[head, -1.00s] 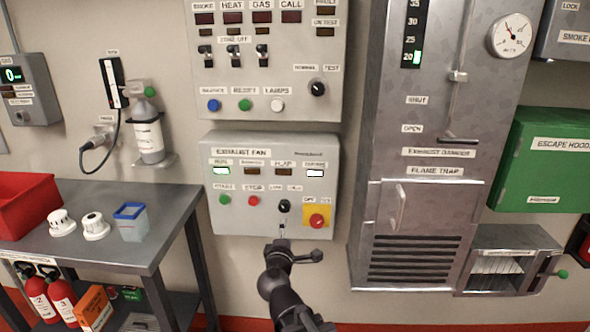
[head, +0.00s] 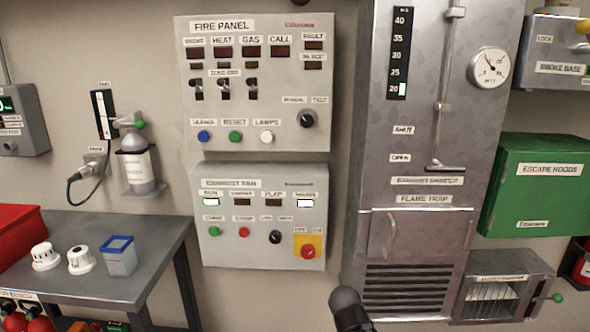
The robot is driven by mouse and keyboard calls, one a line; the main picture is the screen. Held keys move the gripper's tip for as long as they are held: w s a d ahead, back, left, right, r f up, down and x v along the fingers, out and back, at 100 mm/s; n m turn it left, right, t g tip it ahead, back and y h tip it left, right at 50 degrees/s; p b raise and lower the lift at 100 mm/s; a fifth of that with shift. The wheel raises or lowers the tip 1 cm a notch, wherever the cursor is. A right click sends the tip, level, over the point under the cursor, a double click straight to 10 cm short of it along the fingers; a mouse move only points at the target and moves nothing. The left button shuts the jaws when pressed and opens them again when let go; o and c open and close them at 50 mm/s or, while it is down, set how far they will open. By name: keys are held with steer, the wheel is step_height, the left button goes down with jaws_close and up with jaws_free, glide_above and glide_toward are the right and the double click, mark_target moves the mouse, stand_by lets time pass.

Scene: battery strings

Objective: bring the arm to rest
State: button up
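A dark rounded part of my arm (head: 349,309) shows at the bottom centre in the head view. It is in front of the wall below the exhaust fan panel (head: 212,251), to the left of the flame trap's lower slats. No gripper fingers can be made out, and the rest of my arm is below the frame. The arm part appears apart from the panel in the picture; the depth between them cannot be told.
The fire panel (head: 250,82) hangs above the fan panel, where two lamps are lit. The steel flame trap cabinet (head: 385,150) stands right of centre, with a green escape hoods box (head: 545,195) beyond. A metal table (head: 130,285) with a red bin (head: 18,235) is at left.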

steer(key=s+m+g+y, duration=0.2)
steer(key=s+g+y, duration=0.1)
steer(key=s+y, duration=0.15)
step_height(320, 180, up, 19)
steer(key=p, duration=2)
steer(key=shift+s+h+p, duration=0.15)
steer(key=shift+h+p, duration=0.15)
steer(key=shift+h, duration=0.15)
steer(key=shift+a, duration=0.1)
